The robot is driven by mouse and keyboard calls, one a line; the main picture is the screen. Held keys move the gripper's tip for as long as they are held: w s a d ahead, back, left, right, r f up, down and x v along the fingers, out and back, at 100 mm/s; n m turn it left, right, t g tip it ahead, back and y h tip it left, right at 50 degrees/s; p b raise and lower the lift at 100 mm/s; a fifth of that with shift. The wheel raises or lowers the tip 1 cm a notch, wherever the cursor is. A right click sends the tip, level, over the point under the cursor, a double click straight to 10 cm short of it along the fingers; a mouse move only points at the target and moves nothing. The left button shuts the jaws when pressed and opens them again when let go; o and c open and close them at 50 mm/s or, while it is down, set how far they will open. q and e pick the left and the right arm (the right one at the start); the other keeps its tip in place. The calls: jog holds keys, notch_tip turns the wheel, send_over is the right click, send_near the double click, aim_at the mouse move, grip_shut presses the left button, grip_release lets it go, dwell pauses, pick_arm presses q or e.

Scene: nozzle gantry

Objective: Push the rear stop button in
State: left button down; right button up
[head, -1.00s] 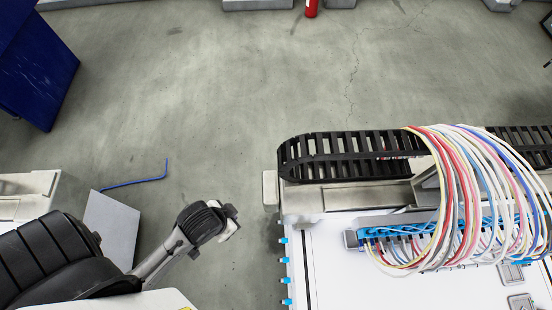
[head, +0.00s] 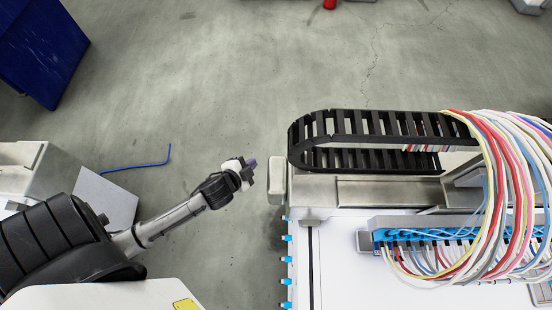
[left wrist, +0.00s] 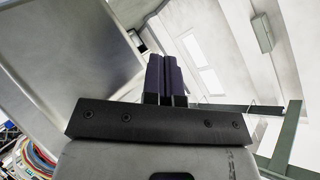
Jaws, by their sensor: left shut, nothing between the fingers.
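My left gripper (head: 249,172) is shut and empty, just left of the end of the gantry beam in the head view. A small gap of floor shows between it and the pale block (head: 277,184) on the beam's end. In the left wrist view its two dark fingers (left wrist: 166,78) are together, with nothing between them. I cannot make out the rear stop button in either view. My right gripper is not in view.
A black cable chain (head: 370,138) runs along the beam (head: 385,190). Bundled coloured wires (head: 505,190) arch over the white machine top (head: 345,265). A blue bin (head: 40,50) stands far left. A blue cable (head: 140,163) lies on the floor. A grey panel (left wrist: 65,60) fills the wrist view's upper left.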

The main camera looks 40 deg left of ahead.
pick_arm(q)
jog(key=w+a+f+m+t+h+b, duration=0.2)
jog(key=w+f+m+h+b, duration=0.1)
jog(key=f+m+h+b, duration=0.25)
jog(key=w+a+f+m+t+h+b, duration=0.1)
jog(key=w+a+f+m+h+b, duration=0.2)
jog(key=f+m, duration=0.4)
pick_arm(e)
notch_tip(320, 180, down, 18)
jog(key=b, duration=0.6)
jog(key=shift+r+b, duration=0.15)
jog(key=shift+b, duration=0.25)
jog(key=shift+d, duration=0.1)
pick_arm(q)
jog(key=s+a+f+m+g+h, duration=0.3)
jog(key=f+m, duration=0.4)
jog(key=f, duration=0.3)
jog(key=s+g+h, duration=0.1)
jog(key=g, duration=0.1)
jog(key=shift+s+a+g, duration=0.15)
jog(key=shift+a+g, duration=0.15)
jog(key=shift+a, duration=0.1)
jog(key=shift+d+m+h, duration=0.1)
jog(key=shift+m+h, duration=0.15)
jog(key=r+x, duration=0.1)
jog(key=x, duration=1.2)
jog(key=shift+w+d, duration=0.35)
jog(key=shift+w, duration=0.2)
